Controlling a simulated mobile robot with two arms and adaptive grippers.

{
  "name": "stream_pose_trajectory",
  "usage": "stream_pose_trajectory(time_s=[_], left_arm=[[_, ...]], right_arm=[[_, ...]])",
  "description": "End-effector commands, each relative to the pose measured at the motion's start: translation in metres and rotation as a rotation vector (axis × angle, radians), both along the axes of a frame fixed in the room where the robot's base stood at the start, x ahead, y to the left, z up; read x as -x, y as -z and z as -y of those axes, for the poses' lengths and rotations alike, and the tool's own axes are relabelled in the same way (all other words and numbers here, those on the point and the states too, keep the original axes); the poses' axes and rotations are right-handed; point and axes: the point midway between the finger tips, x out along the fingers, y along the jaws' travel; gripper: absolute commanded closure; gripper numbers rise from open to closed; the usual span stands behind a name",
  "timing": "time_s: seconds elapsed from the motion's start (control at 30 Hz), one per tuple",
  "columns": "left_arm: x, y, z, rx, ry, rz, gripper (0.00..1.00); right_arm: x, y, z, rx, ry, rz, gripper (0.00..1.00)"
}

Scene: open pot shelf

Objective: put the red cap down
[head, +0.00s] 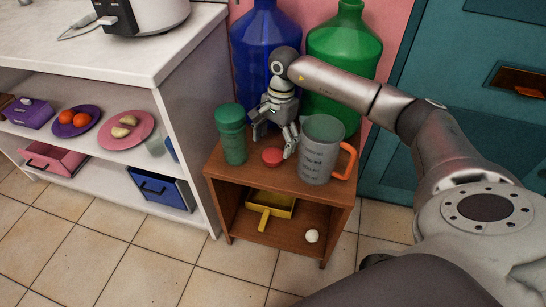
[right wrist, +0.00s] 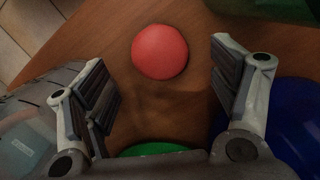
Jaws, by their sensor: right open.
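The red cap (head: 272,157) rests on the brown wooden top of a small cabinet (head: 240,180). In the right wrist view the cap (right wrist: 160,52) is a plain round red disc lying on the wood, apart from both fingers. My right gripper (head: 275,139) is open and empty, just behind the cap, its fingers spread low over the cabinet top. My left gripper is not in view.
A dark green tumbler (head: 232,140) stands left of the cap, and a grey pitcher (head: 318,150) with an orange handle stands right. A blue jug (head: 250,50) and a green jug (head: 348,45) stand behind. The front strip of the top is bare.

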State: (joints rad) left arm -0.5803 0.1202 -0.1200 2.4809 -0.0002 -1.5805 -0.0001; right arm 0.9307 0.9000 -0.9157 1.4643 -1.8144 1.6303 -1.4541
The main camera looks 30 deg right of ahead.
Motion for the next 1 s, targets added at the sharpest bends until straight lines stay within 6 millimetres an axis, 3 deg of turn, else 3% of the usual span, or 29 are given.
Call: stream_pose_trajectory(time_s=[0.13,0.2,0.47,0.77,1.0], left_arm=[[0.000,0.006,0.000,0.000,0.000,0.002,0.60],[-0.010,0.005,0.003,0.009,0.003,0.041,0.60],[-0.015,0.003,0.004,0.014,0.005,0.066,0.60],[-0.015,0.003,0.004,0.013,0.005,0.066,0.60],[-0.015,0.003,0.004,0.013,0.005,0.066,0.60]], right_arm=[[0.002,0.025,-0.004,-0.001,-0.001,-0.004,0.19],[0.002,0.035,-0.005,0.000,0.000,-0.004,0.19],[0.002,0.041,-0.006,0.000,0.000,-0.001,0.19],[0.002,0.041,-0.006,0.000,0.000,-0.001,0.53],[0.002,0.041,-0.006,0.000,0.000,-0.001,0.56]])
